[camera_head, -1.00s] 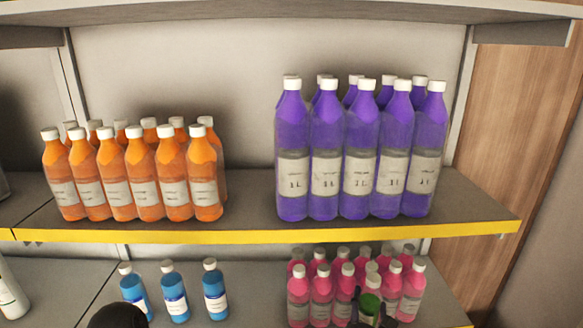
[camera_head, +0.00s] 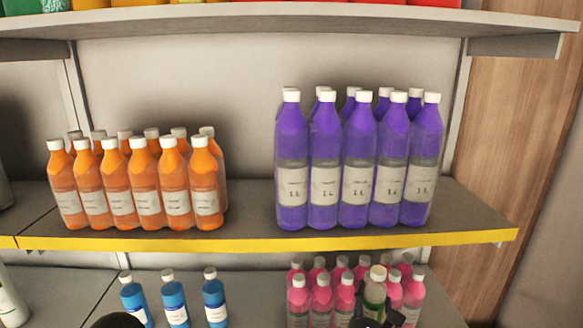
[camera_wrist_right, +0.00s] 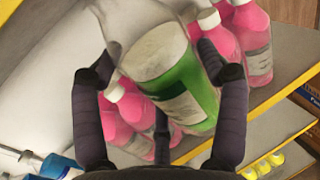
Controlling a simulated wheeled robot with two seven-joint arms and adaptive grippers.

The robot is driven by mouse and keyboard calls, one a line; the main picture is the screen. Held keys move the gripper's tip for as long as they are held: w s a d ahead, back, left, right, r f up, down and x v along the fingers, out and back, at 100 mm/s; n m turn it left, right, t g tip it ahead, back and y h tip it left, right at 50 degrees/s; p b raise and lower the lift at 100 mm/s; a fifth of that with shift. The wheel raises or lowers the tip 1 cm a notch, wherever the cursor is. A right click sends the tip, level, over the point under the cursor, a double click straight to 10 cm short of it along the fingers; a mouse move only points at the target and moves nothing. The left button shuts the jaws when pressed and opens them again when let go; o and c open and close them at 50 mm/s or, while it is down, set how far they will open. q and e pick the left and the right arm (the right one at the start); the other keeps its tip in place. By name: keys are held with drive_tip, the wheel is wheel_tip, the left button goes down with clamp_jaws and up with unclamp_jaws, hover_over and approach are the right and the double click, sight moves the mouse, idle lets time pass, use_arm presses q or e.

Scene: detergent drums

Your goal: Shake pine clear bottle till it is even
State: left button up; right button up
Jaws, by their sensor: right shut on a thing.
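A clear bottle with green liquid (camera_wrist_right: 185,85) is held between the fingers of my right gripper (camera_wrist_right: 158,62) in the right wrist view. The bottle is tilted there; the green fills its lower-right part, with a pale part above it. A label shows on its side. In the head view the bottle (camera_head: 375,292) stands out in front of the pink bottles, with a pale top and a greenish body. The dark right gripper (camera_head: 376,322) shows only at the bottom edge. My left gripper is not clearly in view.
Pink bottles (camera_head: 321,296) stand close behind the held bottle on the lower shelf. Blue bottles (camera_head: 174,300) stand to the left, with free room between. Orange bottles (camera_head: 119,190) and purple bottles (camera_head: 325,150) fill parts of the yellow-edged shelf (camera_head: 260,240) above.

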sight(364, 310)
wheel_tip(364, 310, down, 7)
drive_tip(key=shift+r, duration=0.2)
drive_tip(key=shift+w+r, duration=0.35)
drive_tip(key=shift+w, duration=0.25)
wheel_tip(364, 310, up, 7)
drive_tip(key=shift+s+a+f, duration=0.1)
drive_tip(key=shift+s+f, duration=0.05)
drive_tip(key=shift+f, duration=0.05)
drive_tip(key=f, duration=0.7)
drive_tip(key=shift+s+f, duration=0.25)
drive_tip(key=shift+s, duration=0.15)
drive_tip(key=shift+w+r, duration=0.7)
drive_tip(key=shift+r, duration=0.3)
wheel_tip(364, 310, up, 4)
drive_tip(key=shift+w+r, duration=0.15)
drive_tip(key=shift+r, duration=0.1)
drive_tip(key=shift+s+r, duration=0.15)
drive_tip(key=shift+s, duration=0.45)
drive_tip(key=f, duration=0.2)
drive_tip(key=s+f, duration=0.1)
drive_tip(key=f, duration=0.2)
drive_tip(key=shift+w+f, duration=0.95)
drive_tip(key=shift+s+r, duration=0.25)
drive_tip(key=shift+s, duration=0.3)
drive_tip(key=shift+w, duration=0.2)
